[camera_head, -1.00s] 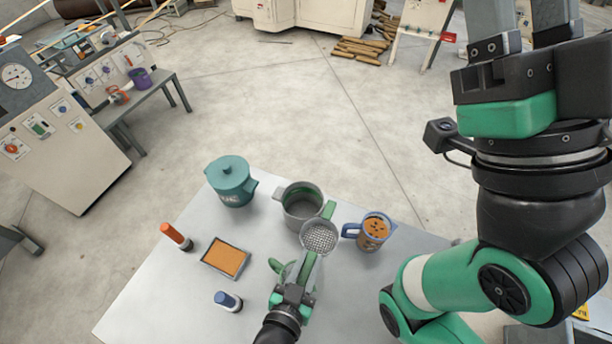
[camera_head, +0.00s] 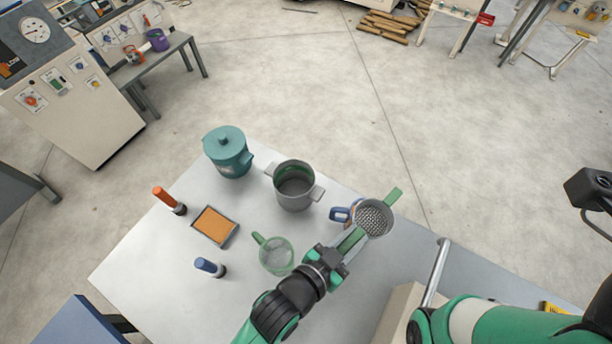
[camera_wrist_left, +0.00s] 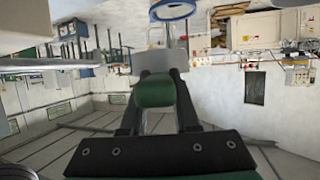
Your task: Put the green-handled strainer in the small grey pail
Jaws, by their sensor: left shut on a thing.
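The green-handled strainer (camera_head: 373,219) has a round grey mesh bowl. My left gripper (camera_head: 338,258) is shut on its green handle, which also shows between the fingers in the left wrist view (camera_wrist_left: 154,91). The bowl appears in front of a blue mug (camera_head: 341,213) and hides most of it; the gap between them is unclear. The small grey pail (camera_head: 294,190) stands upright on the table, left of and beyond the strainer, with its open top showing. My right gripper is out of view; part of its arm shows at the lower right.
A teal lidded pot (camera_head: 228,155) stands left of the pail. A greenish clear cup (camera_head: 276,256) is beside my left gripper. The table (camera_head: 160,285) is bare at front left.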

